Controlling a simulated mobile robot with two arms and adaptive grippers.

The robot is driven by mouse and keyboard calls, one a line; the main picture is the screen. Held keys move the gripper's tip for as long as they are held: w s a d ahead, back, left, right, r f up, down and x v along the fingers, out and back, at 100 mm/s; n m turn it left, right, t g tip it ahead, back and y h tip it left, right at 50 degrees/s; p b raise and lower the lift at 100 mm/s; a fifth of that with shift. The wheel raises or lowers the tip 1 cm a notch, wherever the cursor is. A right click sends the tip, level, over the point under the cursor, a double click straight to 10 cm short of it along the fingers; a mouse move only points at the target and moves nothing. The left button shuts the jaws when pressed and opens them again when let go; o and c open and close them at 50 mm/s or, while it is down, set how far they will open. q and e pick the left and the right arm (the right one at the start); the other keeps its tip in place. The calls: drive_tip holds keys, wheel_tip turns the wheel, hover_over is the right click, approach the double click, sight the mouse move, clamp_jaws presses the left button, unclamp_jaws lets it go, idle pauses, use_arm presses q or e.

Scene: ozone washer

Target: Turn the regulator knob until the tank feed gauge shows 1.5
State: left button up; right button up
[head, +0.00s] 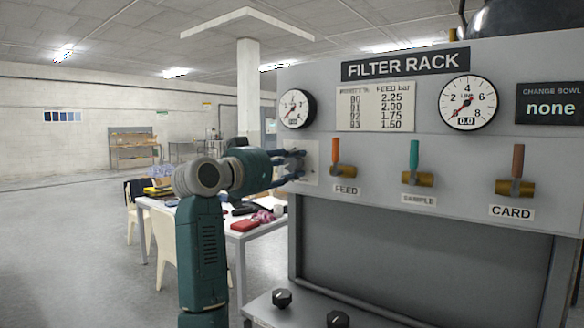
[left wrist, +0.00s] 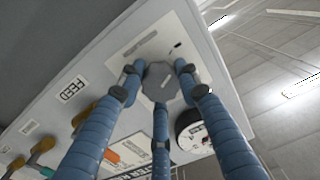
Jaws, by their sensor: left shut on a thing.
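My left gripper (head: 288,166) is at the left end of the grey filter rack panel, shut on the regulator knob. In the left wrist view the dark grey, many-sided knob (left wrist: 160,84) sits between the three blue fingers, in front of a pale plate (head: 312,163). In the head view the fingers mostly hide the knob. A small round gauge (head: 296,108) is just above the gripper; its needle and printed box are too small to read surely. It also shows partly behind a finger in the left wrist view (left wrist: 192,132). My right gripper is not in view.
Right of the gripper are the orange FEED lever (head: 336,150), green SAMPLE lever (head: 414,155) and brown CARD lever (head: 517,161). A larger LINE gauge (head: 468,103) shows 0.0. A feed-pressure chart (head: 376,108) lies between the gauges. Black knobs (head: 282,298) sit on the lower ledge.

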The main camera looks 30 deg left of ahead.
use_arm(q)
drive_tip(key=m, duration=0.3)
drive_tip(key=shift+f, duration=0.4)
drive_tip(key=m+p, duration=0.1)
drive_tip(key=m, duration=0.1)
drive_tip(key=shift+m, duration=0.3)
drive_tip(key=m+p, duration=0.2)
drive_tip(key=m, duration=0.3)
drive_tip(key=shift+r+m+p, duration=0.1)
drive_tip(key=shift+m+p, duration=0.2)
drive_tip(key=shift+p, duration=0.05)
drive_tip(key=o, duration=1)
drive_tip(key=shift+o, duration=0.8)
drive_tip(key=shift+a+r, duration=0.15)
drive_tip(key=s+a, duration=0.1)
drive_tip(key=s, duration=1.1)
